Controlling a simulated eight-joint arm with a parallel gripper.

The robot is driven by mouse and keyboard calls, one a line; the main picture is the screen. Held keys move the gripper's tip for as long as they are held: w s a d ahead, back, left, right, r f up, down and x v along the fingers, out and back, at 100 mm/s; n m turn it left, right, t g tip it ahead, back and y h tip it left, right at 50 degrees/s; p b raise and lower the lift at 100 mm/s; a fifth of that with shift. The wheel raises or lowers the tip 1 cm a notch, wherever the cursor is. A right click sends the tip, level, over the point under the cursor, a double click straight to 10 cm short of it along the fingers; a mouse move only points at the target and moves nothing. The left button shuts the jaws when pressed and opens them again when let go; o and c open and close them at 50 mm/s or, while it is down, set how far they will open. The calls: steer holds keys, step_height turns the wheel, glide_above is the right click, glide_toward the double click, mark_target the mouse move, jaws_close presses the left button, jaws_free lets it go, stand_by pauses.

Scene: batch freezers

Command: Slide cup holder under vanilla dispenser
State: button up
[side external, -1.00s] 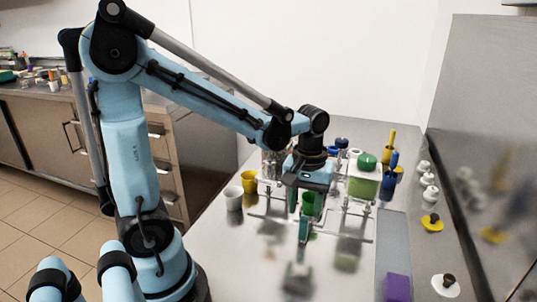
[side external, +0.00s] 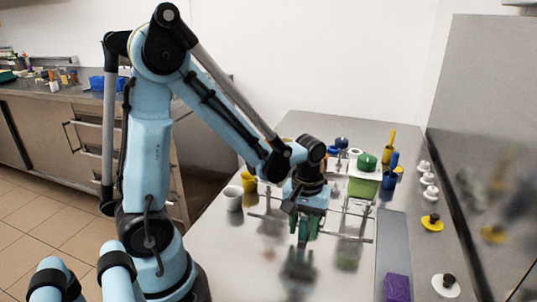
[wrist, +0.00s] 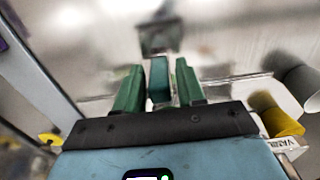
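My gripper (side external: 305,228) is low over the steel table, in front of the dispenser row. In the wrist view its two green fingers (wrist: 158,92) are apart. A teal upright piece (wrist: 159,78) shows between them, with a gap to the left finger. I cannot tell whether it belongs to the cup holder; the holder is not clearly seen. A white label that appears to read vanilla (wrist: 284,144) shows at the lower right of the wrist view, beside a yellow cup (wrist: 277,115). The vanilla dispenser's body is mostly hidden behind my arm.
A white cup (side external: 234,198) and the yellow cup (side external: 249,182) stand left of my gripper. A purple block (side external: 397,288) lies front right.

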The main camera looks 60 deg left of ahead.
jaws_close()
steer(key=s+a, duration=0.8)
steer(key=shift+s+a, duration=0.25)
steer(key=shift+a, duration=0.05)
steer(key=shift+o, duration=1.1)
jaws_free()
steer(key=shift+d+r, duration=0.1)
steer(key=shift+r, duration=0.05)
step_height(320, 180, up, 12)
steer(key=w+d+m+t, duration=0.6)
steer(key=d+m, duration=0.3)
steer(key=d, duration=0.2)
steer(key=shift+d+f+t, duration=0.35)
steer(key=shift+f+t, duration=0.05)
steer(key=shift+t, duration=0.2)
